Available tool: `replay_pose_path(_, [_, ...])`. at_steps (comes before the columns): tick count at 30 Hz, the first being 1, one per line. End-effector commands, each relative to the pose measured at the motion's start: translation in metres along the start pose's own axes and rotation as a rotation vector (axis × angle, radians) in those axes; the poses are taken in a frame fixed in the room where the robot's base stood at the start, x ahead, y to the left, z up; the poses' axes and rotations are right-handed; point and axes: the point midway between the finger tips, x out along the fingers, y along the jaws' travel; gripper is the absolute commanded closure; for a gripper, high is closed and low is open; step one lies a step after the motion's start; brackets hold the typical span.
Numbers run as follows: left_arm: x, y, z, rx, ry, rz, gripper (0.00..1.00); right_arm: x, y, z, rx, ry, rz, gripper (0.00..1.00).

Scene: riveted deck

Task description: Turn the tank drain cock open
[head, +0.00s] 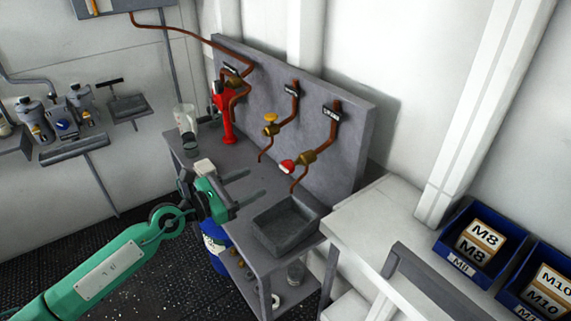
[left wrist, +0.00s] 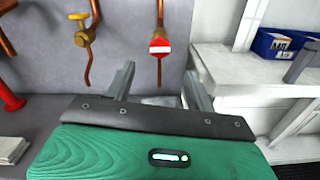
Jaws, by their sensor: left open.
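Two cocks hang on copper pipes from the grey back panel (head: 318,115). One has a yellow handle (head: 270,130), also in the left wrist view (left wrist: 82,36). The other, to its right and nearer, has a round red handle with a white bar (head: 287,166), also in the left wrist view (left wrist: 160,47). Small labels sit above them; I cannot read which is the tank drain. My left gripper (head: 257,182) is open and empty over the bench, short of the red handle. In the left wrist view its fingers (left wrist: 160,84) stand either side below that handle. My right gripper is out of view.
A grey basin (head: 262,239) sits on the bench below the red-handled cock. A red pump-like fitting (head: 223,115) and a clear jug (head: 186,121) stand to the left. A white bench with blue bins (head: 479,243) is at right.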

Motion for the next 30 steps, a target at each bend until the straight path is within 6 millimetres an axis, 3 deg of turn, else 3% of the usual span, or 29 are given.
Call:
replay_pose_path(5, [0.034, 0.000, 0.004, -0.004, -0.003, 0.000, 0.44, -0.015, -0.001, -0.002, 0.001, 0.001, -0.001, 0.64])
replay_pose_path(15, [0.094, 0.000, 0.002, -0.006, -0.003, 0.001, 0.44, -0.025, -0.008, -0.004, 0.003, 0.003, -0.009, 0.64])
replay_pose_path(21, [0.112, 0.000, 0.001, -0.005, -0.001, 0.001, 0.44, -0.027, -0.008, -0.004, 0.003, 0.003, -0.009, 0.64])
replay_pose_path(30, [0.116, 0.000, 0.000, -0.005, -0.002, 0.001, 0.44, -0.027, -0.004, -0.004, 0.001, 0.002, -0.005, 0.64])
